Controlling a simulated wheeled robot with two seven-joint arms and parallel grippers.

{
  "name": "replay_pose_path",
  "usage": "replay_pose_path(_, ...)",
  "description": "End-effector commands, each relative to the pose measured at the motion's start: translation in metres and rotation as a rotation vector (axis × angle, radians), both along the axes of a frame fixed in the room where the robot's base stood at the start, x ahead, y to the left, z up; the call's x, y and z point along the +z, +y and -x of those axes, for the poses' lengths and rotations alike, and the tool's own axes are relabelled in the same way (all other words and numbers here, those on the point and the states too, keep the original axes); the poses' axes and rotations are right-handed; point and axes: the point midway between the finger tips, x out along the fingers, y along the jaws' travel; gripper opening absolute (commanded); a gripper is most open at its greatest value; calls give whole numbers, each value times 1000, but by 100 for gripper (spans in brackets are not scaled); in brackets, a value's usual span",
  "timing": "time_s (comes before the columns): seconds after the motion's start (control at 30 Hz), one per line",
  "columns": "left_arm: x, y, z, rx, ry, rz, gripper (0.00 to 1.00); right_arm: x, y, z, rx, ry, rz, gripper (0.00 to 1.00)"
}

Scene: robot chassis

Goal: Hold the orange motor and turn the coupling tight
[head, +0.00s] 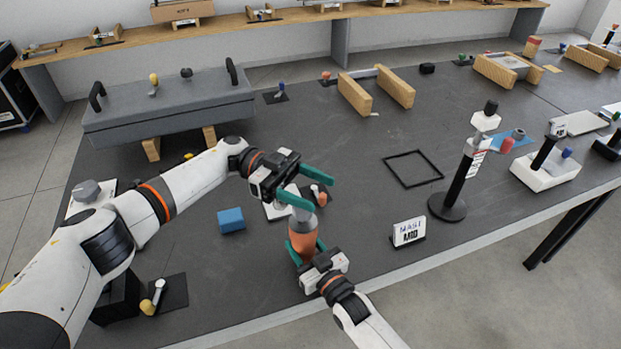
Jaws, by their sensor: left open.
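The orange motor (304,240) stands upright near the front middle of the table, with a grey part, seemingly the coupling (302,217), at its top. My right gripper (305,250) comes in from the front, its teal fingers on either side of the orange body, and looks shut on it. My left gripper (309,186) is open above the motor, its teal fingers spread close to the grey top. The near finger partly hides the coupling, so I cannot tell whether they touch.
A blue block (231,220) lies left of the motor. A small red-topped part (319,194) sits just behind the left gripper's fingers. A white sign (409,231) and a black-based stand (447,207) are to the right. A black square frame (413,169) lies flat behind them.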

Motion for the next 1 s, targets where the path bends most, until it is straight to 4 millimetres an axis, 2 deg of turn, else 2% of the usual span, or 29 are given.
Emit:
replay_pose_path(0.1,17,0,0,0,-1,0,61,1,0,-1,0,-3,-2,3)
replay_pose_path(0.23,25,0,0,1,0,0,61,1,0,-1,-1,-3,-2,3)
replay_pose_path(0.57,27,0,0,0,1,1,61,1,0,-1,-1,-3,-2,3)
replay_pose_path(0.67,26,-9,9,-15,-10,34,61,1,0,-1,-1,-3,-2,3)
replay_pose_path(0.77,26,-32,33,-54,-46,138,61,1,0,-1,-1,-3,-2,3)
replay_pose_path(0.87,34,-65,74,-93,-107,330,61,1,0,0,0,-2,-1,3)
replay_pose_path(0.9,41,-78,94,-99,-137,428,61,1,0,0,0,-2,-1,3)
replay_pose_path(1.0,61,-103,130,-32,-191,659,61,1,0,0,0,-2,-1,3)
